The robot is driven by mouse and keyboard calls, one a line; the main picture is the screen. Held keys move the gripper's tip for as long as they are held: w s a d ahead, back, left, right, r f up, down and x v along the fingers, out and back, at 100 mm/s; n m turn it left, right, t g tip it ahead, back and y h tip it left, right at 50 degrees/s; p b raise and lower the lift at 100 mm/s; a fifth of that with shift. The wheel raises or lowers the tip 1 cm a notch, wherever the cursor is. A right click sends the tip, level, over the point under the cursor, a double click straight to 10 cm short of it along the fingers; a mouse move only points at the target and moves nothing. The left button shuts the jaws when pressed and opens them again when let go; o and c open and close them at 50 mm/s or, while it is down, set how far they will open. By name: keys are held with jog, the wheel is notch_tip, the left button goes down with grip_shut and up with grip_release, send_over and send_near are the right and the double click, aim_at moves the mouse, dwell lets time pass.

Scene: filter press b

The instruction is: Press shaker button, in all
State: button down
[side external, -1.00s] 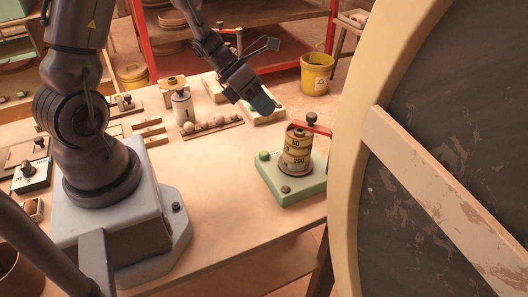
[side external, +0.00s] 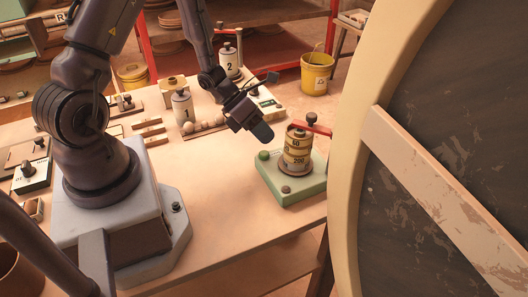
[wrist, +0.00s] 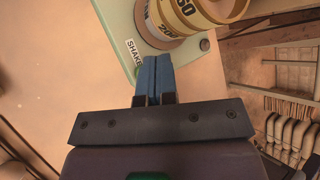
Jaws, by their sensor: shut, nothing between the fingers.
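The shaker (side external: 308,186) has a pale green base on the table, bearing a stack of brass sieves (side external: 297,150) marked 60 and 200 under a red clamp bar. A green button (side external: 264,155) sits at the base's left corner, and a dark round knob (side external: 286,189) at its front. My gripper (side external: 263,133) is shut and empty, above and apart from the green button. In the wrist view its blue fingers (wrist: 155,62) overlap the shaker base (wrist: 120,18) beside a partly covered "SHAKE" label (wrist: 133,50).
White canisters marked 1 (side external: 182,107) and 2 (side external: 229,62) stand behind. A tray with round balls (side external: 200,128) lies left of my gripper. A large round wheel-like frame (side external: 345,180) fills the right. The table front is clear.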

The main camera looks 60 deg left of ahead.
aim_at(264, 151)
jog(key=shift+f, duration=0.65)
dwell(1.6)
jog(key=shift+f, duration=0.4)
jog(key=shift+f, duration=0.5)
dwell(0.6)
jog(key=shift+r, duration=0.95)
jog(key=shift+r, duration=2.5)
